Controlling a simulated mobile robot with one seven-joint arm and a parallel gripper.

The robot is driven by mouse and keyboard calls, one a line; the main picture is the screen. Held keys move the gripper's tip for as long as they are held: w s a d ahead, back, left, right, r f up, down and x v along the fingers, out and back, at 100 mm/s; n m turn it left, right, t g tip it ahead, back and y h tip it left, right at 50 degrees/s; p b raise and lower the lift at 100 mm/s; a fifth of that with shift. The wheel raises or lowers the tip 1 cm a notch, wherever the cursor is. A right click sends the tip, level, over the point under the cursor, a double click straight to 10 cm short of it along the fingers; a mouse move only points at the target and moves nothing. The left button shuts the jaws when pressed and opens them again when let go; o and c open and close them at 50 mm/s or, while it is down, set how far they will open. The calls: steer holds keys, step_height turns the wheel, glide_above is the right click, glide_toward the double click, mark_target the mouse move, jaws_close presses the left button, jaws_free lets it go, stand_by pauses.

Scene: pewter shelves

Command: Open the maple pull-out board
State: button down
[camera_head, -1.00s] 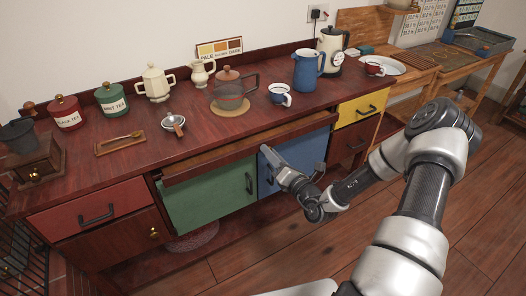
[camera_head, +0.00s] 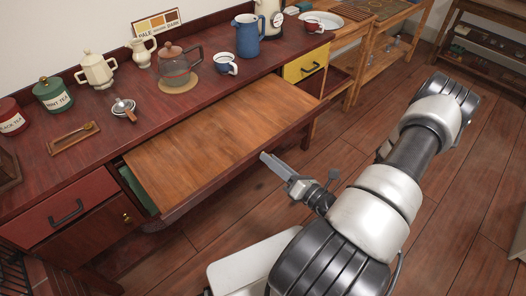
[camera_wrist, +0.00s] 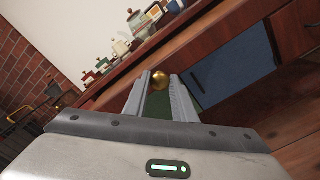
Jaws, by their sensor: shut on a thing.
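The maple pull-out board (camera_head: 215,130) is slid far out from under the dark red counter top, its orange-brown surface bare. My gripper (camera_head: 266,157) is at the board's front edge, near the middle. In the wrist view a round brass knob (camera_wrist: 160,80) sits between the two fingers of my gripper (camera_wrist: 160,92), which is shut on it. In the head view the knob is hidden by the fingers.
A red drawer (camera_head: 66,208) and a yellow drawer (camera_head: 305,64) flank the board. The wooden floor (camera_head: 400,160) in front is clear.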

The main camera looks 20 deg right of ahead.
steer(key=shift+s, duration=0.35)
steer(key=c, duration=1.5)
jaws_free()
steer(key=shift+o, duration=0.2)
steer(key=shift+d, duration=0.1)
steer(key=v, duration=1.7)
steer(key=shift+s, duration=0.15)
